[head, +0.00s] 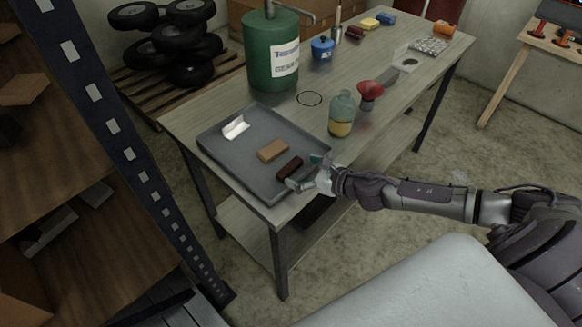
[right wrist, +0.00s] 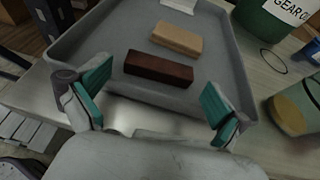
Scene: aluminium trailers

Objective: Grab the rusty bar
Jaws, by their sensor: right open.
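The rusty bar (head: 290,168) is a short dark red-brown block lying in the grey tray (head: 225,167), near the tray's front right edge. In the right wrist view the rusty bar (right wrist: 158,68) lies crosswise ahead of the fingers. My right gripper (head: 306,172) is at the tray's near right edge, close to the bar. In the right wrist view my right gripper (right wrist: 155,98) is open, its green pads wide apart, with nothing between them. My left gripper is not in view.
A tan block (head: 272,150) and a white folded piece (head: 236,127) share the tray. A glass bottle with yellow liquid (head: 341,115), a black ring (head: 309,98) and a green canister (head: 271,50) stand or lie on the table behind. A metal shelf rack (head: 110,130) stands at left.

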